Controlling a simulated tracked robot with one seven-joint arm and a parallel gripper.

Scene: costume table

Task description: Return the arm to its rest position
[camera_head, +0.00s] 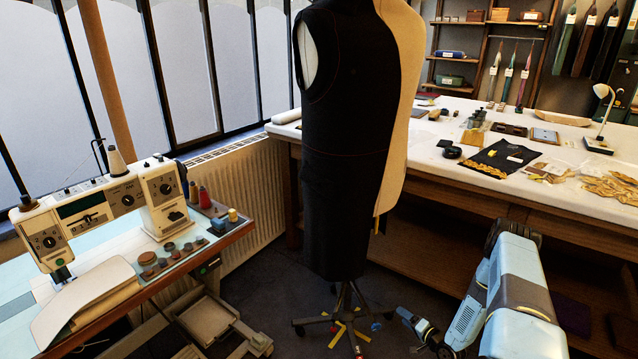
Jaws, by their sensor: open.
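My arm (516,290) reaches in from the lower right, its pale blue and grey links folded and bent downward. My gripper (405,316) is at the end of the arm, low over the dark floor, just right of the dress form's stand. It is small in the picture, open, and I see nothing held in it. The lowest arm links are cut off by the bottom edge of the picture.
A dress form (345,140) in black cloth stands close to my gripper, on a wheeled stand (345,320). A long white work table (420,150) is behind. A sewing machine (110,200) stands on a table at left. Dark floor (275,290) is free between.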

